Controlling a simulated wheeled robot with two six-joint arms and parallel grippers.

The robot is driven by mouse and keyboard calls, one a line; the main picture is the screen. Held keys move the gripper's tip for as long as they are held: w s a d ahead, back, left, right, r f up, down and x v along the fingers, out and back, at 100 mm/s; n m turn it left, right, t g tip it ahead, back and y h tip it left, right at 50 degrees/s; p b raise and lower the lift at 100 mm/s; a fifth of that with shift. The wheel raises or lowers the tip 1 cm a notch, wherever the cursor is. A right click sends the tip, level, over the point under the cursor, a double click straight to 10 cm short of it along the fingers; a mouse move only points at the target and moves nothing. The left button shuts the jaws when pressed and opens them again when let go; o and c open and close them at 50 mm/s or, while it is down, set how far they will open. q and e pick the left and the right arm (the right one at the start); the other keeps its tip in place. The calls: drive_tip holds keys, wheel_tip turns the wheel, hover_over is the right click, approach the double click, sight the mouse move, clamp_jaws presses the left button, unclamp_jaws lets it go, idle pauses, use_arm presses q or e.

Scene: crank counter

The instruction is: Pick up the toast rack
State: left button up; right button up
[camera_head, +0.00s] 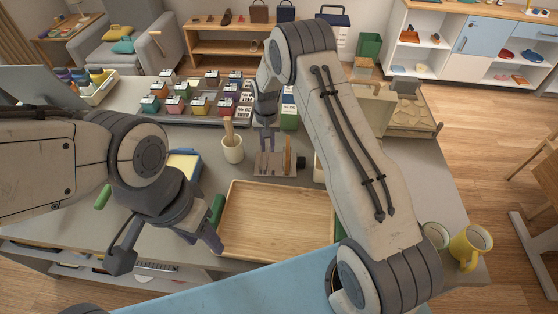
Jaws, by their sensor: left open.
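A small pale block-like thing with an upright brown slat (275,168) stands on the counter behind the wooden tray. It may be the toast rack, but I cannot tell for sure. My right gripper (267,143) points down at its back left edge and partly covers it. Whether it touches the thing, and how far its jaws are apart, is unclear. My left gripper (165,247) is open and empty at the tray's left side, its two fingers wide apart.
The wooden tray (278,218) is empty. A cream cup with a wooden stick (232,150) stands left of the block-like thing. Yellow mugs (468,247) stand at the right front. Several small colored boxes (198,104) fill the back left. A wooden device (412,118) stands at the back right.

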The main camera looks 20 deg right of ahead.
sight(268, 155)
wheel_tip(268, 155, down, 4)
drive_tip(key=p, duration=0.2)
drive_tip(key=shift+s+a+p, duration=0.15)
drive_tip(key=shift+p, duration=0.15)
drive_tip(key=shift+f, duration=0.45)
clamp_jaws()
drive_tip(key=shift+r, duration=0.1)
idle(0.7)
